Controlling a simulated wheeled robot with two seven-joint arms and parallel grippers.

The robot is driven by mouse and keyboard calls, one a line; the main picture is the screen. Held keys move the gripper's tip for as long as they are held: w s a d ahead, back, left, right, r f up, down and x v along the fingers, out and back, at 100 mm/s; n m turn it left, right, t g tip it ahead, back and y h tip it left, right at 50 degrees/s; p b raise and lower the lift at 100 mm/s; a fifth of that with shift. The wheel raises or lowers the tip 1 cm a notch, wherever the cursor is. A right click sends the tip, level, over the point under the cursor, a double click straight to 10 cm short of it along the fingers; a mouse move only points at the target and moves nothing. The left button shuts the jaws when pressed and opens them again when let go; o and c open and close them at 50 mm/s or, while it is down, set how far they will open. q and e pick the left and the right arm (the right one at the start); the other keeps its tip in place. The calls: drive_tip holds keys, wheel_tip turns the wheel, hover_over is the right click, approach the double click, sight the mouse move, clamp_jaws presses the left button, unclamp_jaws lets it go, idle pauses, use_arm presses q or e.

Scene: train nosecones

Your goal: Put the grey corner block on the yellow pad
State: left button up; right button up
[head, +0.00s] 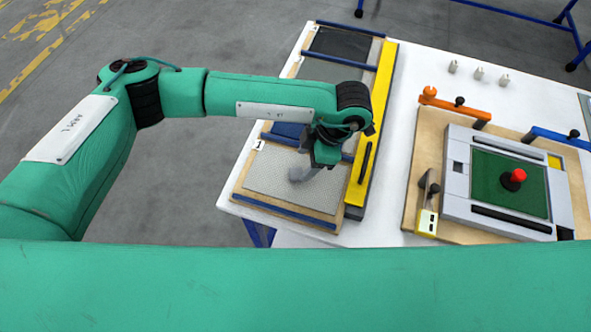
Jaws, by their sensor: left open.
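My left gripper (318,163) points down over the near mesh panel marked 1. It is open. A small grey piece (302,174), probably the grey corner block, lies on that mesh just below and left of the fingertips. The gripper partly covers it, and I cannot tell whether they touch. The small yellow pad (554,162) is at the far right corner of the grey frame (480,219) on the wooden board, well to the right of the gripper. My right gripper is not in view.
A tall yellow bar (382,80) runs along the right side of the mesh panels (266,181). The grey frame surrounds a green plate (490,186) with a red knob (518,175). Orange (455,104) and blue clamps stand behind it. Several small pegs stand at the back. White table between is clear.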

sight(296, 172)
use_arm(q)
drive_tip(key=shift+a+f+p, duration=0.2)
drive_tip(key=shift+f+p, duration=0.25)
drive_tip(key=shift+p, duration=0.05)
drive_tip(key=p+x, duration=0.1)
drive_tip(key=x, duration=0.2)
drive_tip(key=shift+w+f+p, duration=0.1)
drive_tip(key=shift+f+p, duration=0.05)
drive_tip(key=shift+p, duration=0.25)
drive_tip(key=shift+a+f, duration=0.2)
drive_tip(key=shift+f, duration=0.25)
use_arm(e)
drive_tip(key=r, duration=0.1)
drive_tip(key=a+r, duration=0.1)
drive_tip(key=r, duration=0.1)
use_arm(q)
drive_tip(key=c, duration=1.1)
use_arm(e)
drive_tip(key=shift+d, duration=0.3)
